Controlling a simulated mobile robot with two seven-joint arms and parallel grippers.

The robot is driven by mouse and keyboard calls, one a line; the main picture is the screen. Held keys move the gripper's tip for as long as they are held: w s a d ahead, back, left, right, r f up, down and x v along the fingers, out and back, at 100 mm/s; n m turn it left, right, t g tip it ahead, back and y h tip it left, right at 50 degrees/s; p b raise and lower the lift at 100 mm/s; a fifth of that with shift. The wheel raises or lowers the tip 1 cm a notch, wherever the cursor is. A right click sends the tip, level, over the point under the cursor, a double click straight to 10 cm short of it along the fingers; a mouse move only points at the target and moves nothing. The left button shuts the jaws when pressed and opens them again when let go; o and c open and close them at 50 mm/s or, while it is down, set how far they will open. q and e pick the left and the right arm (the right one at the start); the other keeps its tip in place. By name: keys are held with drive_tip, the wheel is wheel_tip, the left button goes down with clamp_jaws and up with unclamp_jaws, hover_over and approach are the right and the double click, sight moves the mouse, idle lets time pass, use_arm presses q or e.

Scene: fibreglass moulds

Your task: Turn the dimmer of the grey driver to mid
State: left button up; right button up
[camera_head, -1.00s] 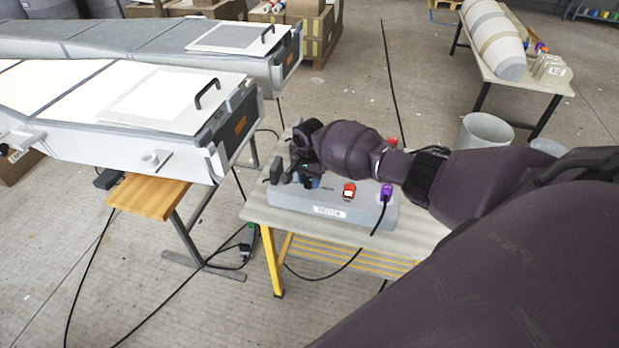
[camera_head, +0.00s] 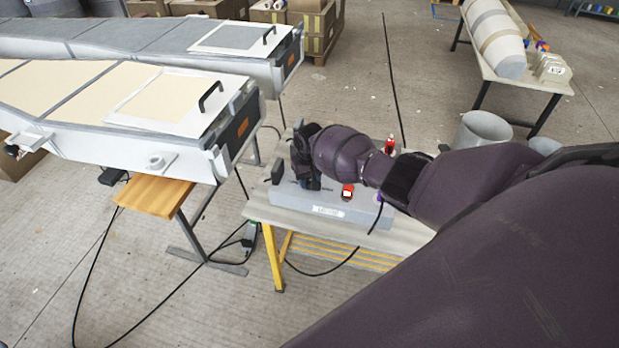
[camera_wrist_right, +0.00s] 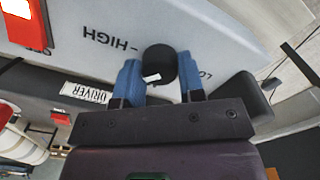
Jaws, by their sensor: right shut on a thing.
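The grey driver (camera_head: 290,197) is a box on the small table. My right gripper (camera_head: 306,180) reaches down over its left part, and the wrist hides the dimmer in the head view. In the right wrist view the dimmer is a round black knob (camera_wrist_right: 161,62) with a white mark on its lower left. My right gripper's blue fingers (camera_wrist_right: 160,88) are shut on it, one on each side. HIGH is printed to the left of the knob, and a partly hidden word starting LO to the right. A DRIVER label (camera_wrist_right: 87,93) shows too. My left gripper is not in view.
A red switch (camera_head: 347,192) is on the driver's top, and a cable runs from its right end. A red object (camera_head: 390,145) stands at the table's back. The near mould (camera_head: 105,137), with a cream-lit panel, lies to the left. My right arm covers the lower right.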

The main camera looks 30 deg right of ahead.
sight(310, 180)
drive_tip(key=n, duration=0.4)
drive_tip(key=shift+n, duration=2)
drive_tip(key=o, duration=0.9)
wheel_tip(310, 180, up, 11)
drive_tip(key=shift+f+p, duration=0.1)
drive_tip(key=shift+p, duration=0.9)
